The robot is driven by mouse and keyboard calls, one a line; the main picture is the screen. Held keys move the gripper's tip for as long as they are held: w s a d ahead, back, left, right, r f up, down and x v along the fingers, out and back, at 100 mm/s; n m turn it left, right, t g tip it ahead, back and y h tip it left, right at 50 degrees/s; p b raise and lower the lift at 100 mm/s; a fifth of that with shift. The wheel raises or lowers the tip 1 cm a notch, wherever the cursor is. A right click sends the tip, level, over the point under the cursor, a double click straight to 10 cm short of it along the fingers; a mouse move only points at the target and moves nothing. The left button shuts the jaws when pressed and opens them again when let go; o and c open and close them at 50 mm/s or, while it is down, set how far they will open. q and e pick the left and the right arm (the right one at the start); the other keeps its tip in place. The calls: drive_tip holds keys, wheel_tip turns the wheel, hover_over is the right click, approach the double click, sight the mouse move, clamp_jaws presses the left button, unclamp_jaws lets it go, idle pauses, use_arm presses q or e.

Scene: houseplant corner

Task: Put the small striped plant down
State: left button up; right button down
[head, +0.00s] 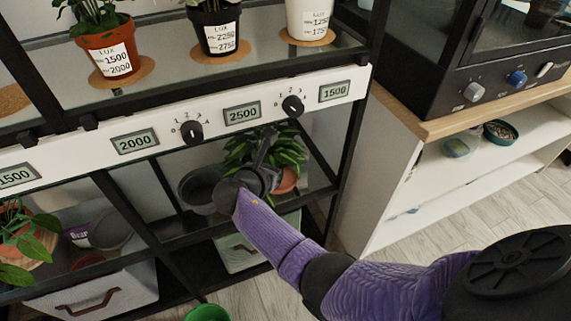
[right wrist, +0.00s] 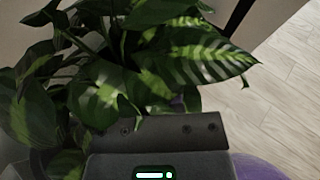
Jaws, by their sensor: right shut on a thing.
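The small striped plant (head: 238,148) has green leaves with pale yellow stripes and a terracotta pot (head: 287,180). It is in the shelf bay below the dial panel, at the right end of the rack. My right gripper (head: 267,146) reaches into that bay and is shut on the plant. Its fingertips are hidden among the leaves. In the right wrist view the striped leaves (right wrist: 165,72) fill the space above the gripper body and hide the pot. I cannot tell whether the pot touches the shelf. My left gripper is not in view.
A dark grey pot (head: 200,186) stands left of the plant in the same bay. The dial panel (head: 218,119) runs just above, and a black rack post (head: 352,150) stands at the right. Three potted plants are on the upper shelf. A bin (head: 90,292) sits low left.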

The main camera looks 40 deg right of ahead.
drive_tip(key=b+x, duration=0.3)
drive_tip(key=f+b+x, duration=0.1)
drive_tip(key=b+x, duration=0.1)
drive_tip(key=x, duration=0.2)
drive_tip(key=shift+f+b, duration=0.15)
drive_tip(key=shift+b, duration=0.25)
drive_tip(key=shift+r, duration=0.25)
drive_tip(key=c, duration=0.9)
unclamp_jaws()
drive_tip(key=shift+o, duration=0.8)
use_arm(q)
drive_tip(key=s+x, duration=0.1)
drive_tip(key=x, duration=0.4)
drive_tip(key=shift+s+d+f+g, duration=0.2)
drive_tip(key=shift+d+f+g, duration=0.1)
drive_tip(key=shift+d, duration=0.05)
drive_tip(key=shift+p, duration=0.3)
